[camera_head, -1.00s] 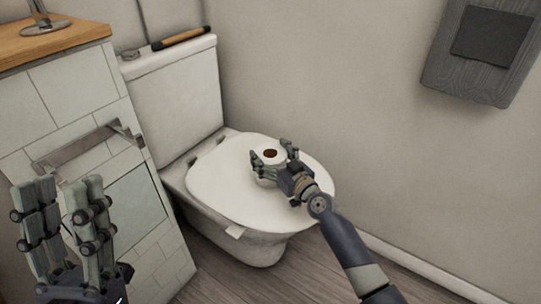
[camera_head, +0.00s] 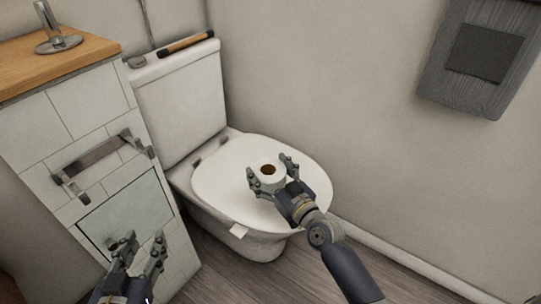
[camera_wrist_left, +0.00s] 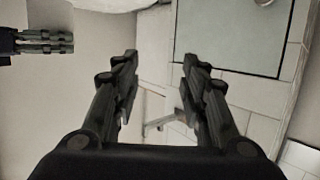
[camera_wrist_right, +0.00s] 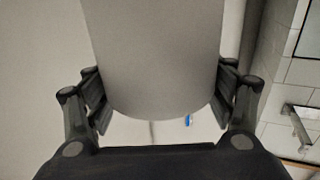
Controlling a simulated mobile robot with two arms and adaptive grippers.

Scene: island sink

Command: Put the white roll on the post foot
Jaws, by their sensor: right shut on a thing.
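The white roll (camera_head: 269,180), with a brown core, is held upright between the fingers of my right gripper (camera_head: 271,170), over the closed toilet lid. I cannot tell whether the roll touches the lid. In the right wrist view the roll (camera_wrist_right: 155,60) fills the space between the fingers. The post foot (camera_head: 58,44) is a round shiny metal disc with a thin post, standing on the wooden counter at the upper left, far from the roll. My left gripper (camera_head: 142,243) is open and empty, low in front of the tiled cabinet; its fingers (camera_wrist_left: 157,75) are apart.
A metal bar handle (camera_head: 100,160) sticks out from the tiled cabinet (camera_head: 95,110). A grey wall box (camera_head: 480,55) hangs at right.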

